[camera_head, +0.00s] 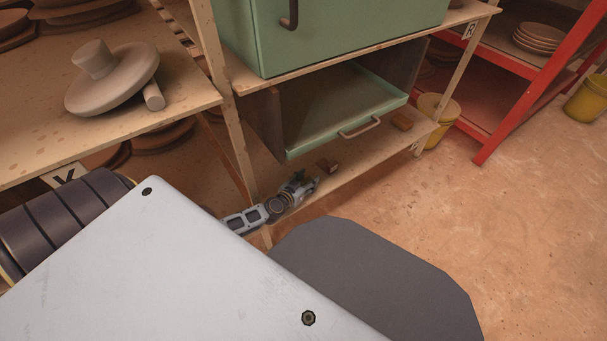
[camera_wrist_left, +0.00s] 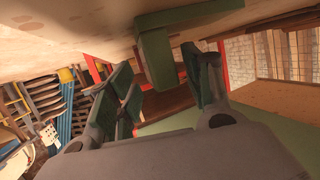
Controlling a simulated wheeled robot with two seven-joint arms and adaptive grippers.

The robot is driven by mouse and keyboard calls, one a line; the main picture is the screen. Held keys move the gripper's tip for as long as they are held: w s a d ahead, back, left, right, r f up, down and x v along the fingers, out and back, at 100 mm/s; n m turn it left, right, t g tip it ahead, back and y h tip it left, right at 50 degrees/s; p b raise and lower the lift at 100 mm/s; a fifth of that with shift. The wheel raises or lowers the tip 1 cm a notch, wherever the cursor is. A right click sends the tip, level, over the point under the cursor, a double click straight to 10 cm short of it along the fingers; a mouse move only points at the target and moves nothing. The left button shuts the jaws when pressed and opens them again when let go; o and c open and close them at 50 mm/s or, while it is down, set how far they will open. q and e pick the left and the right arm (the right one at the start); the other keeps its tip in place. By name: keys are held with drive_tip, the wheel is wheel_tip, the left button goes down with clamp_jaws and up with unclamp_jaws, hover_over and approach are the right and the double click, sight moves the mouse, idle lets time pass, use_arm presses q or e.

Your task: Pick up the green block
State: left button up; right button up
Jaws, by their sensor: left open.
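The green block (camera_wrist_left: 158,58) shows in the left wrist view as a dark green, angular shape against the pale wooden shelf board. It appears between the two fingers of my left gripper (camera_wrist_left: 160,85), which are open and apart. I cannot tell whether either finger touches it. In the head view my left gripper (camera_head: 306,188) is low at the front edge of the bottom shelf, under the green cabinet. A small dark green patch (camera_head: 298,175) shows at its fingers; I cannot tell whether it is block or finger. My right gripper is not in view.
A wooden post (camera_head: 232,140) stands to the left. Open floor lies right.

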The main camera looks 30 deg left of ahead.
use_arm(q)
drive_tip(key=shift+w+f, duration=0.15)
drive_tip(key=shift+w, duration=0.25)
clamp_jaws()
idle(0.4)
